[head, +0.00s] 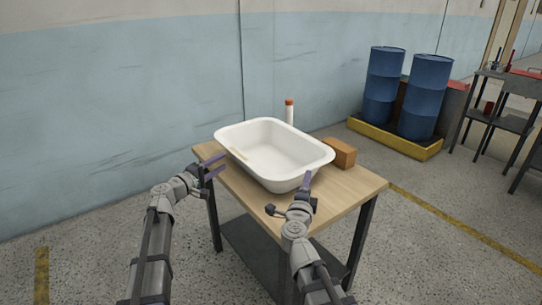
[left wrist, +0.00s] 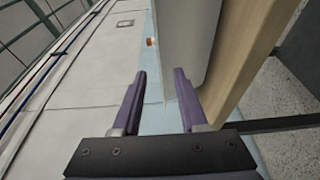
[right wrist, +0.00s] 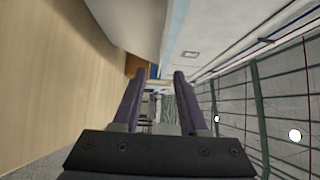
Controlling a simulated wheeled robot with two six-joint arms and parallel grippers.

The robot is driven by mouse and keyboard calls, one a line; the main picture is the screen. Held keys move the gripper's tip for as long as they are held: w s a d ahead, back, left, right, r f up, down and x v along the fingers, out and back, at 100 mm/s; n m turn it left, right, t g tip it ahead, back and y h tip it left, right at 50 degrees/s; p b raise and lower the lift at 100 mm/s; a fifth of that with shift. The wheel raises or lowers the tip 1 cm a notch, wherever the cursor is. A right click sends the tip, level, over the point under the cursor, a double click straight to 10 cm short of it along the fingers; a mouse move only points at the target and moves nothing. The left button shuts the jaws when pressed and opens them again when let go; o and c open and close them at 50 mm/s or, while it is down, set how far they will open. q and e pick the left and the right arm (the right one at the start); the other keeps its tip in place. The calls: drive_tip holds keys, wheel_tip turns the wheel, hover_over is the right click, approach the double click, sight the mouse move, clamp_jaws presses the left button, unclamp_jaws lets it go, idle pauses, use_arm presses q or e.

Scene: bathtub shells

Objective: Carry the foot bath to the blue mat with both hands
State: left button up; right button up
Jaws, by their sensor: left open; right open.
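The foot bath, a white rectangular tub (head: 262,133), sits upright on a wooden-topped table (head: 350,190). Its white side also shows in the left wrist view (left wrist: 188,45) and in the right wrist view (right wrist: 130,22). My left gripper (head: 214,171) is open and empty beside the tub's left end, apart from it as far as I can tell. My right gripper (head: 306,184) is open and empty at the tub's near right corner; I cannot tell whether it touches. I make out no blue mat in any view.
A white bottle with an orange cap (head: 289,113) stands behind the tub. A brown box (head: 340,152) lies right of it on the table. Blue drums (head: 421,98) stand on a yellow pallet (head: 400,142) at back right. Floor around the table is clear.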

sight(234, 154)
use_arm(q)
drive_tip(key=x, duration=0.7)
drive_tip(key=shift+w+d, duration=0.1)
use_arm(e)
drive_tip(key=x, duration=0.7)
drive_tip(key=shift+w, duration=0.15)
use_arm(q)
clamp_jaws()
use_arm(e)
clamp_jaws()
use_arm(q)
drive_tip(key=shift+d, duration=0.1)
